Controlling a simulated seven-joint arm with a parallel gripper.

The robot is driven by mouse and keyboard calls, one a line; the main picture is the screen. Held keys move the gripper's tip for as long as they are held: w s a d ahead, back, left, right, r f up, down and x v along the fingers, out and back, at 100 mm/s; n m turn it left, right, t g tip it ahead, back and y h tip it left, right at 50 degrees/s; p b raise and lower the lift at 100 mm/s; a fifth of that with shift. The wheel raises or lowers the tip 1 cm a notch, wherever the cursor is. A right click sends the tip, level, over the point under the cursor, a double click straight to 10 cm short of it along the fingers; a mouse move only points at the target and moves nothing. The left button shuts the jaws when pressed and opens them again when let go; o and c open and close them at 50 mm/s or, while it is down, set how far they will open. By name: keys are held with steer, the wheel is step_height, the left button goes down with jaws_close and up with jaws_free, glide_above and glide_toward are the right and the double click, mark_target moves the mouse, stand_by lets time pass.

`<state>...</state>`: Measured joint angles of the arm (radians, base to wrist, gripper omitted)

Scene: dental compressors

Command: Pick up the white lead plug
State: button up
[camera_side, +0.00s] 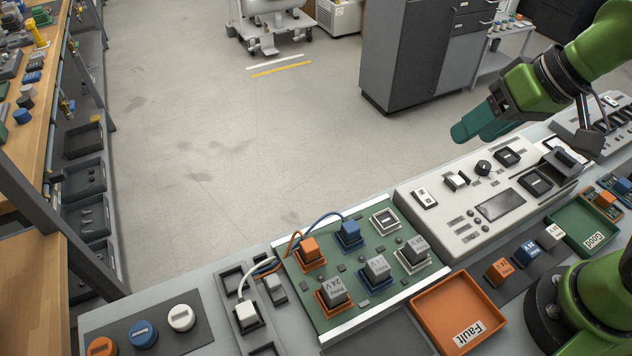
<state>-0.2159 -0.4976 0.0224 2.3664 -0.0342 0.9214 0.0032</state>
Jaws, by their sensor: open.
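The white lead plug (246,312) sits in a slot of a narrow dark holder (225,279) left of the green circuit board. A white wire rises from it and curves toward the board's left edge. The plug looks upright, and its lower part is hidden in the slot.
The green board (352,286) carries an orange plug (309,249), a blue plug (349,233) and grey relays. Round knobs (143,334) lie at lower left. An orange Fault tray (459,308), green Good tray (582,232) and the pale console (447,219) are to the right.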

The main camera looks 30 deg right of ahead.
steer(key=w+a+n+g, duration=0.2)
steer(key=w+a, duration=0.1)
steer(key=a, duration=0.6)
steer(key=n+g+h, duration=0.2)
steer(key=g+h, duration=0.1)
glide_above(245, 309)
step_height(245, 309, down, 5)
step_height(245, 309, up, 2)
steer(key=m, duration=0.2)
steer(key=shift+m, duration=0.3)
steer(key=f, duration=1.1)
steer(key=shift+a+f, duration=0.1)
steer(key=shift+a, duration=0.15)
steer(key=f, duration=0.5)
steer(key=shift+d+f, duration=0.1)
steer(key=shift+d, duration=0.15)
